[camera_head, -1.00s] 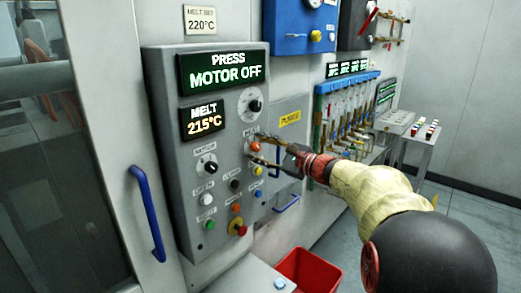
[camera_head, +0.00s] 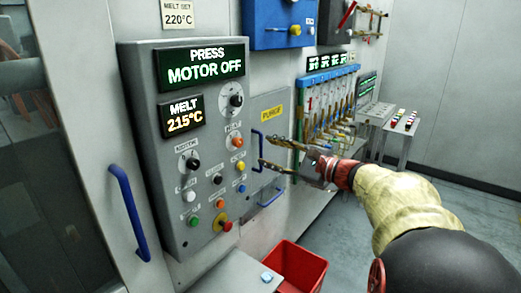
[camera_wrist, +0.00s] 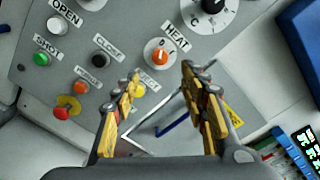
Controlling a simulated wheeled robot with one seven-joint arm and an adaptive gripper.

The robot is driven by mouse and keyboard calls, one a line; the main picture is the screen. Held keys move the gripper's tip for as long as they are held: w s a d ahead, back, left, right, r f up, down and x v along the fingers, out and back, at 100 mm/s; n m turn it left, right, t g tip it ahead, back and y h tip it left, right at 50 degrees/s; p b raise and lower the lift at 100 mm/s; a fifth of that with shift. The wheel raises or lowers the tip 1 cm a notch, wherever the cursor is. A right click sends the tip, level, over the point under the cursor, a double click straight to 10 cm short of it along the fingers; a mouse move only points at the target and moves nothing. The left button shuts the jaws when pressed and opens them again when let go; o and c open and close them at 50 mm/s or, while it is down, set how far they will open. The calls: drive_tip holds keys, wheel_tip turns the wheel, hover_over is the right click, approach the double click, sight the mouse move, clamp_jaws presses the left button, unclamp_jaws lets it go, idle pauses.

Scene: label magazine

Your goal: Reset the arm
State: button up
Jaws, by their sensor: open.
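My arm reaches in from the lower right in the head view. My gripper (camera_head: 266,152) is open and empty, in front of the lower part of the yellow-labelled purge panel, just right of the press control panel (camera_head: 150,90). The wrist view shows its two yellow fingers (camera_wrist: 160,80) spread apart with nothing between the tips. Past the tips is the orange heat knob (camera_wrist: 160,52); it also shows in the head view (camera_head: 237,141). The press display (camera_head: 205,65) reads "PRESS MOTOR OFF" and the melt display (camera_head: 182,116) reads 215°C.
A blue handle (camera_head: 128,210) stands out at the left. A red bin (camera_head: 300,268) is on the floor below. A rack of tubes with a blue top (camera_head: 325,76) and a small table (camera_head: 402,122) are further right. The floor at right is clear.

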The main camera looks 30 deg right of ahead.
drive_tip(key=shift+s+d, duration=0.1)
drive_tip(key=shift+s, duration=0.3)
drive_tip(key=s+a+f+n+g, duration=0.1)
drive_tip(key=s+f+n+g, duration=0.1)
drive_tip(key=f, duration=0.4)
drive_tip(key=s+a+f+n+g, duration=0.1)
drive_tip(key=s+a+f+g, duration=0.15)
drive_tip(key=f, duration=0.35)
drive_tip(key=s+a+f+n+g+h, duration=0.2)
drive_tip(key=s+a+f+n+g, duration=0.45)
drive_tip(key=s+f, duration=0.2)
drive_tip(key=s+a+n+g+h, duration=0.1)
drive_tip(key=s+a+n+h, duration=0.1)
drive_tip(key=s+a+n, duration=0.3)
drive_tip(key=s+a+n+g+h, duration=0.1)
drive_tip(key=s+n+h, duration=0.15)
drive_tip(key=s, duration=0.45)
drive_tip(key=s+a+r+n+t+p, duration=0.1)
drive_tip(key=s+a+r+n+t, duration=0.1)
drive_tip(key=a+n, duration=0.3)
drive_tip(key=a+r, duration=0.1)
drive_tip(key=a, duration=0.1)
drive_tip(key=shift+a+n, duration=0.3)
drive_tip(key=shift+n, duration=0.1)
